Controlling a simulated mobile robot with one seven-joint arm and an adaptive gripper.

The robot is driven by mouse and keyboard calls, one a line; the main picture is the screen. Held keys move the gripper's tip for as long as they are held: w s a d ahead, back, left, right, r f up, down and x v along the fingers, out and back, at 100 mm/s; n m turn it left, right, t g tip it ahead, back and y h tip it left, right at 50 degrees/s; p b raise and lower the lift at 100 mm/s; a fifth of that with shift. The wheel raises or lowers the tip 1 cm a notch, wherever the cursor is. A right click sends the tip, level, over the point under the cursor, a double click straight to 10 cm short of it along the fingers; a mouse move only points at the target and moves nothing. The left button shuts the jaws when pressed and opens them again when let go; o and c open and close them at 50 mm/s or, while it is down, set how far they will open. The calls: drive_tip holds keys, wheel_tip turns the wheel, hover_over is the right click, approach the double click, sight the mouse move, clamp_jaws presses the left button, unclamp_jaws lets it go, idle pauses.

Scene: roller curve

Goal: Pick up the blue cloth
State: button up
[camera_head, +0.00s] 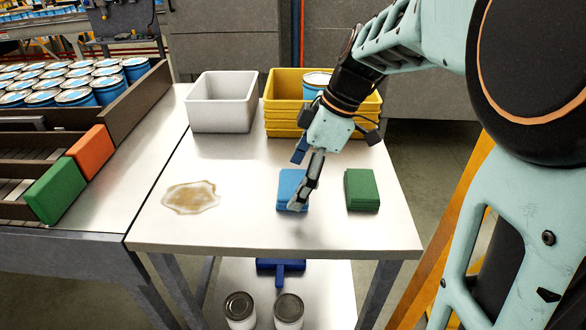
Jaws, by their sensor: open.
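The blue cloth (289,186) lies folded in a small block on the metal table, near its front middle. My gripper (298,186) is open and points down right at the cloth. I cannot tell whether the fingers touch the cloth.
A folded green cloth stack (361,190) lies to the right. A brown spill (191,197) is on the left. A white bin (221,103) and yellow bins (284,125) holding a can stand at the back. A roller conveyor (40,165) with orange and green blocks borders the left.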

drive_tip(key=c, duration=1.3)
drive_tip(key=shift+r, duration=0.1)
